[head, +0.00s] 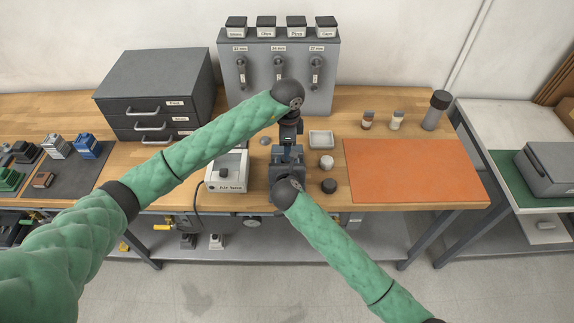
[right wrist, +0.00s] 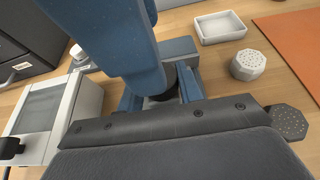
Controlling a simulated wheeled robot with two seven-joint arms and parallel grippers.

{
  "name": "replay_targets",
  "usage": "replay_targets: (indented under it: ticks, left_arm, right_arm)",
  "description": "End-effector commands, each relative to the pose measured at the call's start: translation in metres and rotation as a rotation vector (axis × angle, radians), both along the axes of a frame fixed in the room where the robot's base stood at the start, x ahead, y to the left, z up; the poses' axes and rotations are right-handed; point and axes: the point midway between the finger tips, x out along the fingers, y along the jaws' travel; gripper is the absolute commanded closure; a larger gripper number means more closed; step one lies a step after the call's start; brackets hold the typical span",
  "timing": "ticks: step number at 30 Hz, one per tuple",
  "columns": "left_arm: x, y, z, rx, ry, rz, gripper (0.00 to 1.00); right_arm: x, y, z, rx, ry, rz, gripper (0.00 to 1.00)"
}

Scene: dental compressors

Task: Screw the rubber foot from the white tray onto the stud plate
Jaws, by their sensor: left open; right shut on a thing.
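The white tray (head: 320,139) stands right of my grippers and looks empty; it also shows in the right wrist view (right wrist: 221,28). My left gripper (head: 288,152) points down and is open, close above my right gripper. Its blue body fills the upper left of the right wrist view (right wrist: 110,40). My right gripper (right wrist: 162,98) reaches forward with blue fingers and is shut on a dark thing (right wrist: 166,82). I cannot tell whether this is the rubber foot or part of the stud plate. The left gripper covers most of it.
A white faceted knob (head: 326,161) and a dark one (head: 328,186) stand close to the right. A white device (head: 228,172) stands close to the left. The orange mat (head: 412,170) is bare. A grey cabinet (head: 280,70) stands behind.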

Motion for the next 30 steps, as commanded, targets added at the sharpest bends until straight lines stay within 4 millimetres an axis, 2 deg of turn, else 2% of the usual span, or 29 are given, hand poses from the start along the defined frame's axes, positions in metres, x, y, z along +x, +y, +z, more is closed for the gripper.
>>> replay_targets:
  ticks: [9,18,23,30]
  left_arm:
    - [-0.001,0.000,0.025,-0.003,0.003,0.002,0.47]
    - [-0.001,0.002,0.026,0.000,0.002,0.003,0.47]
    - [0.000,0.002,0.021,0.000,0.003,0.003,0.47]
    - [-0.001,0.002,-0.009,0.000,0.005,0.004,0.47]
  right_arm:
    - [0.000,0.000,0.000,0.000,0.000,0.000,1.00]
    - [0.000,0.000,0.000,0.000,-0.001,0.000,1.00]
    - [0.000,0.000,0.000,0.000,-0.001,0.000,1.00]
    - [0.000,0.000,0.000,0.000,-0.001,0.000,1.00]
